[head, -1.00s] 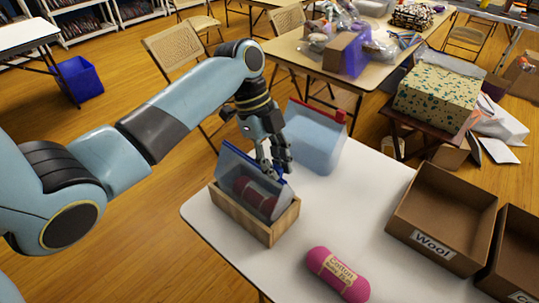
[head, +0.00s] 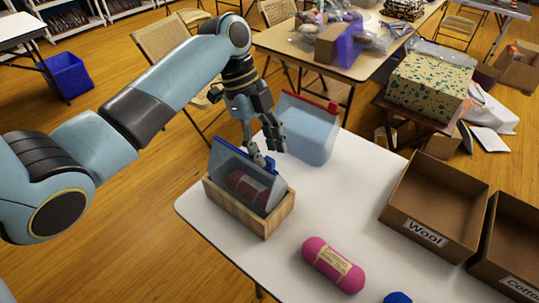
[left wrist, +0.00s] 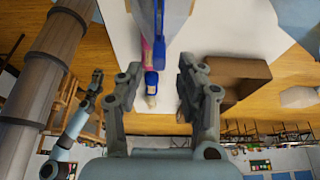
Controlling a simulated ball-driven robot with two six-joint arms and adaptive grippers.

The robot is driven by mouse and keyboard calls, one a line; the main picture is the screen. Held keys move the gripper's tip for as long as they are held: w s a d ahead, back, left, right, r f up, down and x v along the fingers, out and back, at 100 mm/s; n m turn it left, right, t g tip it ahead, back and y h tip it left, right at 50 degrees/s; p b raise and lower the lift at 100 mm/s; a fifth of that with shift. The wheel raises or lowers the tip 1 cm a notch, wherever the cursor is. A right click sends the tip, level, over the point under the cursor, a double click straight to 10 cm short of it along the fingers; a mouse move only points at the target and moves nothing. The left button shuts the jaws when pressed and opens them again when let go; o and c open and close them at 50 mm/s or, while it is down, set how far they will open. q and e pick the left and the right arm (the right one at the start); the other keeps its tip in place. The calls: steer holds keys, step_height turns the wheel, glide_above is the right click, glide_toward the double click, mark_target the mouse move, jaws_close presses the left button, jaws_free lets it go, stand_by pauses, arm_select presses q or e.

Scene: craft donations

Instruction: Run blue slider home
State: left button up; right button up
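A clear pouch (head: 224,167) with a blue zip along its top stands in a wooden box (head: 235,211), with a dark red skein (head: 243,186) inside. The blue slider (left wrist: 152,81) shows in the left wrist view at the lower end of the blue zip strip. It also shows near the fingertips in the head view (head: 270,162). My left gripper (head: 267,155) is open at the pouch's right end. In the left wrist view its fingers (left wrist: 156,92) stand either side of the slider, with gaps.
A second pouch (head: 306,132) with a red zip stands behind the gripper. A pink skein (head: 333,264) lies in front on the white table (head: 345,200). The Wool box (head: 425,235) and another open box (head: 515,265) stand at right. Part of a blue object (head: 397,298) shows at the bottom.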

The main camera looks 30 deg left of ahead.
arm_select(q)
steer(key=v, duration=0.9)
steer(key=shift+r, duration=0.2)
steer(key=shift+c, duration=0.5)
